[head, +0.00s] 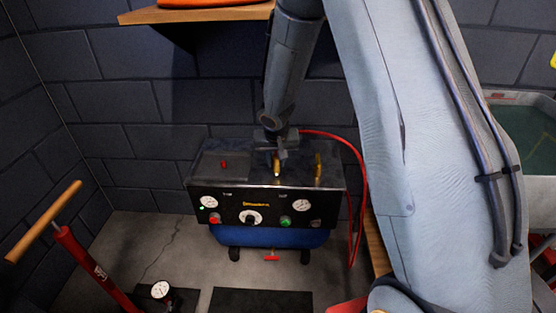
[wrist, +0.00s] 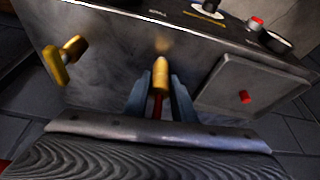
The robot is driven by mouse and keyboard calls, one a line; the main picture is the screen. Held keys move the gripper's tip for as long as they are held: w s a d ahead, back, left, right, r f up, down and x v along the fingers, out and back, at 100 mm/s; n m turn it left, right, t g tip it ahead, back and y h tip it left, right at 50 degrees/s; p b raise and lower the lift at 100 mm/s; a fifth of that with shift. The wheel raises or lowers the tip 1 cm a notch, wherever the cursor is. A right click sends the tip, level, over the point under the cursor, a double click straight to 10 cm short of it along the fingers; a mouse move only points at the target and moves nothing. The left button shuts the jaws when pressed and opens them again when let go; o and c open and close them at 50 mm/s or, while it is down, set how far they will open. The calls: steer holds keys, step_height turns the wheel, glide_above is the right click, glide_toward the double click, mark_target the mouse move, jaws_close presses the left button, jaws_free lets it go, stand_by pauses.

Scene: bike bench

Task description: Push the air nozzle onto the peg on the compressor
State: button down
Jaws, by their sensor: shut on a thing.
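The compressor (head: 265,206) stands against the wall, with a blue tank below and a dark metal top. My gripper (head: 275,155) is above that top, pointing down. In the wrist view my gripper (wrist: 158,98) is shut on the brass air nozzle (wrist: 160,76), with its red hose (wrist: 157,105) between the fingers. The nozzle (head: 277,166) also shows below my gripper in the head view. Its tip is close to the top; I cannot tell whether it touches. No separate peg can be made out under it. A bent brass fitting (wrist: 65,62) stands to one side, also in the head view (head: 318,166).
The red hose (head: 362,165) loops down the compressor's right side. A small panel (wrist: 255,90) with a red knob lies on the top. A wooden shelf (head: 195,14) is above. A red pump (head: 88,262) and its gauge (head: 161,291) stand at the front left.

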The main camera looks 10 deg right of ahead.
steer(key=shift+f, duration=0.25)
steer(key=c, duration=1.4)
jaws_free()
steer(key=shift+r, duration=0.1)
steer(key=s+a+r+n+g+p, duration=0.1)
steer(key=s+a+r+g+p, duration=0.1)
steer(key=s+r, duration=1.4)
steer(key=s+a+r+n+g+y, duration=0.1)
steer(key=s+a+r+n, duration=0.15)
steer(key=s, duration=0.75)
steer(key=s+a+r+n+g+y, duration=0.1)
steer(key=s+a+r, duration=0.15)
steer(key=s, duration=0.75)
steer(key=d+r+m+h+p, duration=0.1)
steer(key=d+r+p, duration=0.5)
steer(key=p, duration=0.7)
steer(key=shift+w+d+r+m+p, duration=0.15)
steer(key=shift+d+r+m+p, duration=0.2)
steer(key=shift+m, duration=0.2)
steer(key=shift+w+d+f, duration=0.1)
